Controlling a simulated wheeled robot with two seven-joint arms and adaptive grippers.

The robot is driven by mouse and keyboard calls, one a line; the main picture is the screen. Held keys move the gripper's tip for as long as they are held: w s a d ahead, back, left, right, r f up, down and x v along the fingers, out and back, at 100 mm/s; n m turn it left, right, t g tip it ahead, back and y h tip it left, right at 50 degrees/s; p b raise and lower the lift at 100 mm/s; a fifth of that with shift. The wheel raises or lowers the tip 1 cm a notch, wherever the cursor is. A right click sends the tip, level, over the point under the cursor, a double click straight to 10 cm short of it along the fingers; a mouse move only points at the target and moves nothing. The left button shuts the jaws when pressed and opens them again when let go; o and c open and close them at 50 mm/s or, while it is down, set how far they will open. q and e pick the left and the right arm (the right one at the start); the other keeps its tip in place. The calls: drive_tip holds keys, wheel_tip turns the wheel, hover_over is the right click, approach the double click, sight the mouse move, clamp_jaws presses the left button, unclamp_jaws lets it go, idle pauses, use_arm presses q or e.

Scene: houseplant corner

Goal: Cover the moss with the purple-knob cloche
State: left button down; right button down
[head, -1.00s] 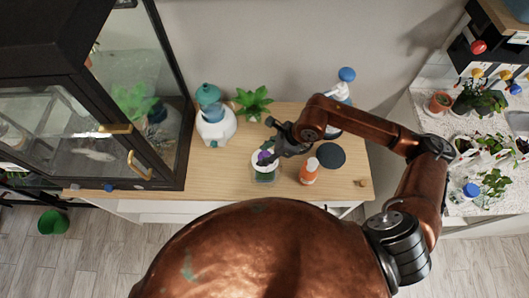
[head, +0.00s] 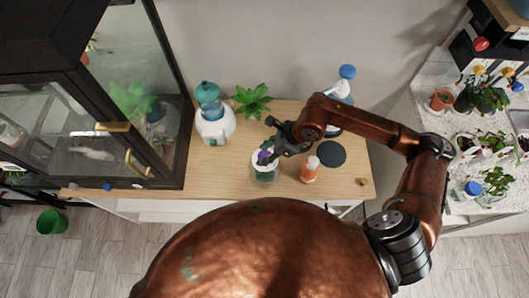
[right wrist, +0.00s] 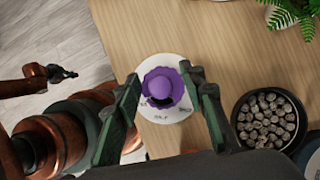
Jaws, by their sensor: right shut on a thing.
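The purple knob (head: 264,155) of the cloche sits between the fingers of my right gripper (head: 271,151), which is shut on it. In the right wrist view the scalloped purple knob (right wrist: 160,85) is between the two fingers (right wrist: 160,78). A white round surface with small dark marks (right wrist: 165,115) lies below the knob. In the head view a greenish, glassy shape (head: 265,176) shows just in front of the knob. I cannot make out the moss separately there. My left gripper (right wrist: 62,73) appears small at the left of the right wrist view, over the floor; its jaws are unclear.
A white and teal bottle (head: 214,122) and a leafy plant (head: 253,99) are behind left. A dark pot of pebbles (right wrist: 268,122) is close by. The table's left front is clear.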

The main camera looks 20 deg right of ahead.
drive_tip(key=shift+r, duration=0.1)
drive_tip(key=c, duration=1.5)
unclamp_jaws()
drive_tip(key=o, duration=0.3)
drive_tip(key=shift+o, duration=0.2)
drive_tip(key=shift+f, duration=0.2)
drive_tip(key=v, duration=1.2)
drive_tip(key=shift+r, duration=0.1)
